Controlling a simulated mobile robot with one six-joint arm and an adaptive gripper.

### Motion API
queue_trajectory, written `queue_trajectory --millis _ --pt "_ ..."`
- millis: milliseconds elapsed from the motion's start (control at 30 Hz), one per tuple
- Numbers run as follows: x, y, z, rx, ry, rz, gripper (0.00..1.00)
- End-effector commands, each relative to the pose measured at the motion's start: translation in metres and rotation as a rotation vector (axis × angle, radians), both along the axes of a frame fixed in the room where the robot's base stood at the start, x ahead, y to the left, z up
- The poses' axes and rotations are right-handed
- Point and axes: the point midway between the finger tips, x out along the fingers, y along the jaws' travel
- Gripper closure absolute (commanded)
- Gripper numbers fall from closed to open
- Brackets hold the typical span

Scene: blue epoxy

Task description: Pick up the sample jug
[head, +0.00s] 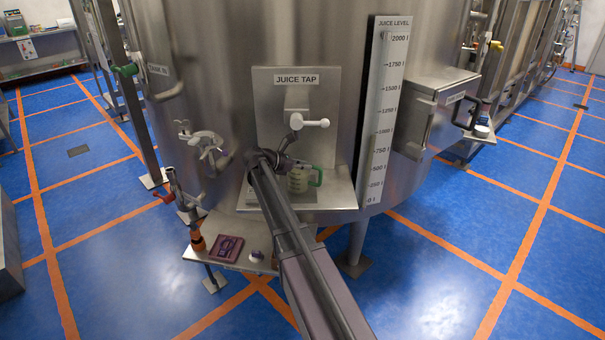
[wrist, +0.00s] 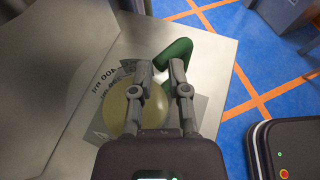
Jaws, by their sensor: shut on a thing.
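The sample jug (head: 299,183) is a small translucent, greenish jug with a green handle at its right. It stands at the steel shelf under the juice tap (head: 310,123); I cannot tell whether it touches the shelf. In the wrist view the jug (wrist: 122,108) shows from above as a yellowish round shape, with its green handle (wrist: 178,52) beyond the fingertips. My gripper (head: 284,163) reaches in from the left of the jug. In the wrist view my gripper (wrist: 160,72) is shut on the jug, and its fingers hide part of it.
The steel tap shelf (head: 338,195) has a back plate and a printed mat. The juice level gauge (head: 387,110) is on the tank to the right. A low side table (head: 228,262) holds a dark red tray (head: 227,249). Blue floor (head: 450,270) is clear at the right.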

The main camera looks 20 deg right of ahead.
Motion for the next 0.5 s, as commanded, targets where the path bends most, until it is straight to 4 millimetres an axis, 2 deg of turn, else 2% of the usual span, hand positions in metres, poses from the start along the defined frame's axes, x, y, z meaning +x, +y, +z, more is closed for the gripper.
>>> queue_trajectory --millis 267,500 --pt "0.0 0.0 0.005 0.0 0.0 0.0 1.0" --pt "0.0 0.0 0.02 0.0 0.0 0.001 1.0"
